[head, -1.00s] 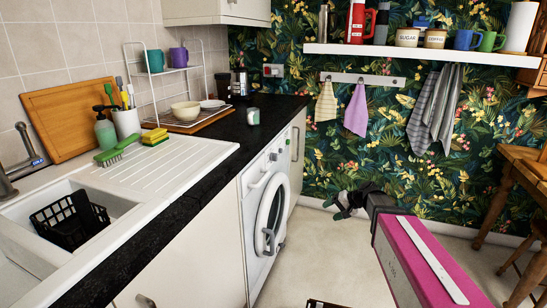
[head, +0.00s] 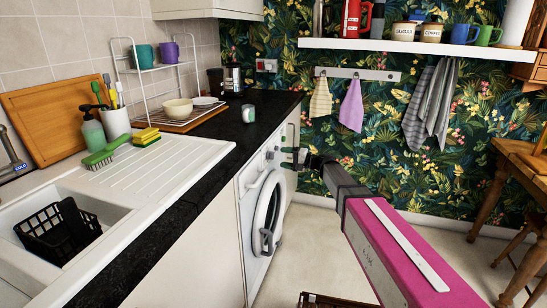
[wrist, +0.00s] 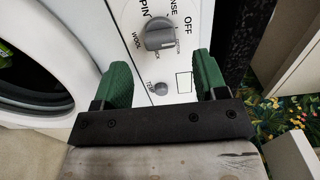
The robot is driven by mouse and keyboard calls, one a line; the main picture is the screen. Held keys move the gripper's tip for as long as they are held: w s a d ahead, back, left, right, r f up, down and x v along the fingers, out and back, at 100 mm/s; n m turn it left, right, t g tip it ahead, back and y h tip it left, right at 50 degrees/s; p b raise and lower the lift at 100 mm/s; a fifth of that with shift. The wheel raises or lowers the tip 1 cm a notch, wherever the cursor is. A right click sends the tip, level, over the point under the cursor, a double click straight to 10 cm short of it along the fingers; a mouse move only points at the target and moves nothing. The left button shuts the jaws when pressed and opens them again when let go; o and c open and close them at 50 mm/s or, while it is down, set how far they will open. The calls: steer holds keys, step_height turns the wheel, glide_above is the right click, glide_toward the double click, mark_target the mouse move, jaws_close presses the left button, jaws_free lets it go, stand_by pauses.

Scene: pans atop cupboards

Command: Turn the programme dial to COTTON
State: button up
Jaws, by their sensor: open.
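The white washing machine (head: 243,222) stands under the black worktop, its round door shut. In the wrist view its grey programme dial (wrist: 158,36) shows with OFF, WOOL and parts of other words printed around it. The dial lies ahead of the fingertips, roughly in line with the gap. In the head view my gripper (head: 294,158) is at the machine's upper right front.
A small grey knob (wrist: 160,88) sits below the dial, between the fingers in the picture. The black worktop (head: 262,115) overhangs the machine. The door handle (head: 267,240) sticks out lower down. The floor before the machine is mostly clear.

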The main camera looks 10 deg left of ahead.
mark_target(271, 155)
steer(key=a, duration=0.5)
steer(key=shift+w+a, duration=0.25)
steer(key=shift+a, duration=0.05)
steer(key=c, duration=0.9)
